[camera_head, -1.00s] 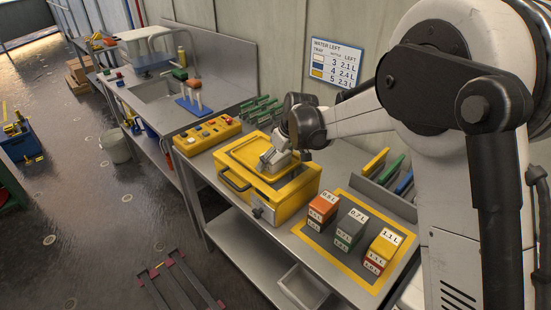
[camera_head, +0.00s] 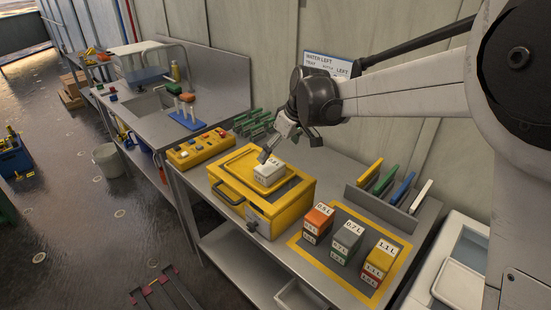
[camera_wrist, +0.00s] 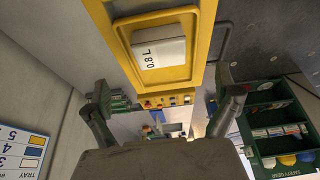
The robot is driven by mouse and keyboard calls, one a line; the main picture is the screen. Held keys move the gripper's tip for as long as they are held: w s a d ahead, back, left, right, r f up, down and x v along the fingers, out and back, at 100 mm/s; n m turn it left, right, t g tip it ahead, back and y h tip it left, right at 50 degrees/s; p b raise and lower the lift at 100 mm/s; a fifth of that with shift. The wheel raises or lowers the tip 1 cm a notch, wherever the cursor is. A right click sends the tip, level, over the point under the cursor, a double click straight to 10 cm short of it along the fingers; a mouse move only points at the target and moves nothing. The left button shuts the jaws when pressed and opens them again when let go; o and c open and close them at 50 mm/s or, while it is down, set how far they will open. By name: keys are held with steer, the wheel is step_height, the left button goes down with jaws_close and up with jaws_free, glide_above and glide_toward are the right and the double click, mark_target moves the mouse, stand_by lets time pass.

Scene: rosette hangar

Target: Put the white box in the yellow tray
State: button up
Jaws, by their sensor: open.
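The white box (camera_head: 268,174), labelled 0.8 L in the wrist view (camera_wrist: 158,50), sits inside the raised rim of the yellow tray (camera_head: 232,167). This tray forms the top of a yellow case with a dark handle. Its rim also shows in the wrist view (camera_wrist: 207,45). My gripper (camera_head: 291,146) is above and just behind the box, with its fingers spread and empty. In the wrist view my two fingers (camera_wrist: 166,92) are wide apart, and the box lies beyond them, clear of both.
Orange, grey and yellow-topped stacks (camera_head: 347,240) stand on a yellow-bordered mat right of the case. A rack with coloured panels (camera_head: 393,200) is behind them. A yellow button panel (camera_head: 198,148) is left of the case. The wall sign (camera_head: 328,64) is partly covered by my arm.

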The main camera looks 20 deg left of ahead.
steer(key=shift+d+r, duration=0.15)
steer(key=shift+r, duration=0.2)
steer(key=s+d+r+m+t, duration=0.1)
steer(key=s+d+r+m, duration=0.2)
steer(key=d, duration=0.5)
steer(key=s+d+r+m+t+h, duration=0.1)
steer(key=s+d+r, duration=0.2)
steer(key=s+d, duration=0.3)
steer(key=s+d+r+m+t, duration=0.1)
steer(key=s+d+r+m, duration=0.2)
steer(key=d, duration=0.6)
steer(key=s+d+f+m+t+h, duration=0.1)
steer(key=s+d+f+m, duration=0.1)
steer(key=s+d, duration=0.5)
steer(key=s+d+f+m+t+h, duration=0.1)
steer(key=s+d+f+m, duration=0.2)
steer(key=s+d, duration=0.5)
steer(key=s, duration=0.3)
steer(key=shift+s+d+f+h, duration=0.2)
steer(key=shift+f+h, duration=0.2)
steer(key=shift+f, duration=0.1)
